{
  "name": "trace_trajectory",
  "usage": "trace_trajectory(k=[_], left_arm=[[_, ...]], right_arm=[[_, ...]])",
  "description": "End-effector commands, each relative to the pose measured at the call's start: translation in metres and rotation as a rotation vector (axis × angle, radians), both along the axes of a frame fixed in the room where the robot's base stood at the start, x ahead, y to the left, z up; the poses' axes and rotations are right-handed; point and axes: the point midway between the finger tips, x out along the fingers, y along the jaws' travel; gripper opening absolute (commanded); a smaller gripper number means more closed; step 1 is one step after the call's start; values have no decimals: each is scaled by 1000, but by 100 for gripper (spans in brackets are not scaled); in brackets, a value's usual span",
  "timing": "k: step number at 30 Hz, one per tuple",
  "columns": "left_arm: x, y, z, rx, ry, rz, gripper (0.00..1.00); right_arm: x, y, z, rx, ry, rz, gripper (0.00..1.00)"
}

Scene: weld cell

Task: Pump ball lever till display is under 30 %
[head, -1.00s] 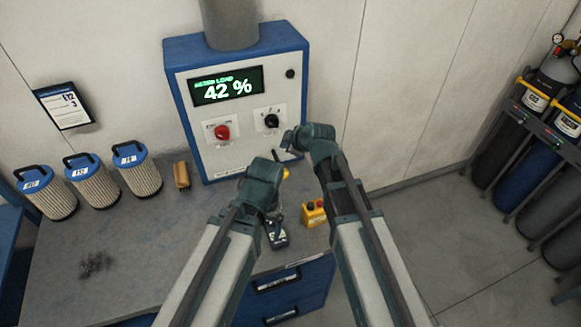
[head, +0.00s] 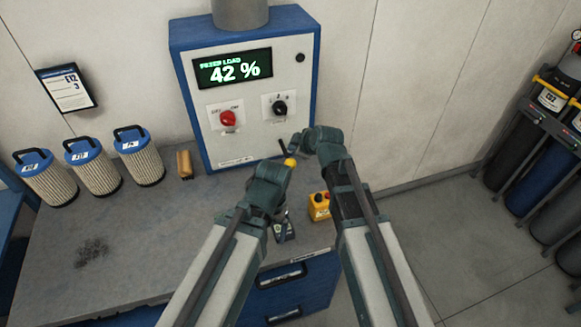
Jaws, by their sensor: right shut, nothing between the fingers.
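The blue-framed control cabinet (head: 262,140) stands on the bench against the wall. Its display (head: 232,69) reads 42 % in green. A yellow ball (head: 290,162), which looks like the lever's knob, shows between my two hands; most of its lever is hidden. My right gripper (head: 291,146) is shut and empty, close above the ball in the picture; I cannot tell whether they touch. My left gripper (head: 277,170) is just left of and below the ball. Its fingers are hidden by its own wrist.
A red knob (head: 227,118) and a black knob (head: 280,107) sit on the cabinet. A yellow button box (head: 319,206) and a small dark device (head: 284,227) lie near my arms. Several filters (head: 95,170) and a tan block (head: 184,164) stand left. Gas cylinders (head: 530,180) stand right.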

Motion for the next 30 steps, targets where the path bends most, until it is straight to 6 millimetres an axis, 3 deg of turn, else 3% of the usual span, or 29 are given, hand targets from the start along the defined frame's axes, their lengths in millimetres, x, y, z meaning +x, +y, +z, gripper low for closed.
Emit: trace_trajectory(k=[1,6,30], left_arm=[[0,0,-14,0,0,0,88],[0,0,-26,0,0,0,88],[0,0,-26,0,0,1,88]], right_arm=[[0,0,-14,0,0,0,0],[0,0,-26,0,0,0,0],[0,0,-26,0,0,0,0]])
